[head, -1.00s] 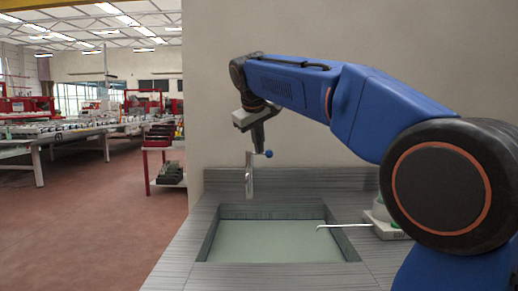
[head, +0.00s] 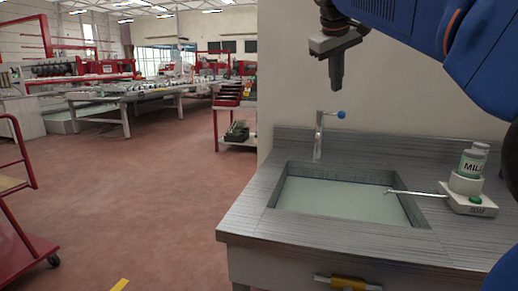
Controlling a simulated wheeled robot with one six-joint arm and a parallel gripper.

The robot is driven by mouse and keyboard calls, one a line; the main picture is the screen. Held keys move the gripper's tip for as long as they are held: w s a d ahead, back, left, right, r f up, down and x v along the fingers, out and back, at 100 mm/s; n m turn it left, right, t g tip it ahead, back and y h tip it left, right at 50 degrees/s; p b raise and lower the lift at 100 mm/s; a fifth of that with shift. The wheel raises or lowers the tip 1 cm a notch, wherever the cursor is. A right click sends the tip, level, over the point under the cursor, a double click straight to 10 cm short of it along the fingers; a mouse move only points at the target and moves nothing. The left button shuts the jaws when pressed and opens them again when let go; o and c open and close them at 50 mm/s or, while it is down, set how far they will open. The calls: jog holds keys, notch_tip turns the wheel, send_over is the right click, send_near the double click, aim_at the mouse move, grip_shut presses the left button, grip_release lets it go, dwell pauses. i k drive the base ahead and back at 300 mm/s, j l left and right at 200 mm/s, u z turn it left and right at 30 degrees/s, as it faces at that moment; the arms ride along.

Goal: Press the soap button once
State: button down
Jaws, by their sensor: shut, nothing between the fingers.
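The soap dispenser is a white base (head: 467,207) at the right end of the counter. A white bottle with a green label (head: 470,164) stands on it, and a thin metal spout (head: 415,192) reaches left over the sink. My gripper (head: 337,88) is shut and empty. It hangs pointing down in the air, above the tap in the picture, up and left of the button and well apart from it.
A metal tap with a blue knob (head: 319,136) stands behind the sink (head: 345,198). The grey counter (head: 310,239) has a drawer with a yellow handle (head: 348,284) in front. A red cart (head: 18,210) stands at far left. Open floor lies between.

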aim_at(474, 200)
jog(key=k+j, duration=0.6)
jog(key=k, duration=0.2)
